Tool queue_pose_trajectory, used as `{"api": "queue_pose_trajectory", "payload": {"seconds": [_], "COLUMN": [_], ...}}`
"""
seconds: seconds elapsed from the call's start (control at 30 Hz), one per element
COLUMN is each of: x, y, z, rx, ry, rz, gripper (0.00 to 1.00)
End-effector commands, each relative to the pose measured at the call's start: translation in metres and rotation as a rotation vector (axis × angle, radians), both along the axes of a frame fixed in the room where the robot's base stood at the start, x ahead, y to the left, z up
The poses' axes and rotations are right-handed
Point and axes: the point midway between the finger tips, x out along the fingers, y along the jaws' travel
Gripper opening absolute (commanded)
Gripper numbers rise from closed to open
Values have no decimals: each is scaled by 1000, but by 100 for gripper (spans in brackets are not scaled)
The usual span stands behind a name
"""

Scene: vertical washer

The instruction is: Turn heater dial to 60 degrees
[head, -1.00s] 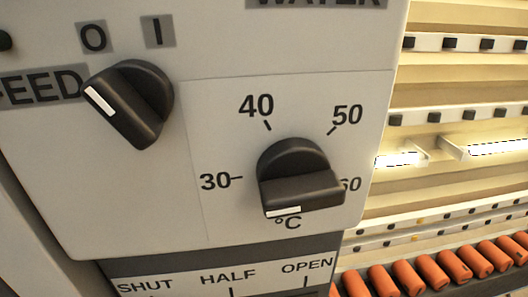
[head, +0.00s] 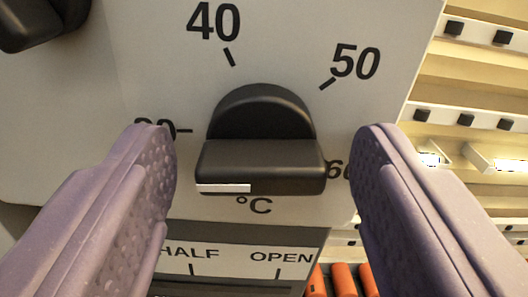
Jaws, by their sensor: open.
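The black heater dial (head: 262,145) is in the middle of the head view on a light grey panel. Its scale reads 40, 50 and °C, with the 30 and 60 partly covered by my fingers and the dial. The raised grip bar lies level, and its white mark is on the left part of the bar's front face, towards the 30 side. My gripper (head: 263,150) is open, one purple finger to the left of the dial and one to the right. I see a gap between each finger and the dial in the picture.
Another black knob (head: 40,20) is cut off at the top left. A label strip (head: 235,258) reading HALF and OPEN is below the dial. At the right are shelves with black blocks, and orange rollers (head: 342,280) lie low behind the panel edge.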

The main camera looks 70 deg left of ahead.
Motion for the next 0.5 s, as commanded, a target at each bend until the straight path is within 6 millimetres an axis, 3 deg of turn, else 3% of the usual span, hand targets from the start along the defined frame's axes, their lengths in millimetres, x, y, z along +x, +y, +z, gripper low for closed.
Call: {"api": "queue_pose_trajectory", "payload": {"seconds": [0.07, 0.3, 0.5], "x": [0, 0, 0], "y": [0, 0, 0], "z": [0, 0, 0], "rx": [0, -1, 2], "ry": [0, 0, 10], "rz": [0, 0, 0], "gripper": [64, 10, 10]}}
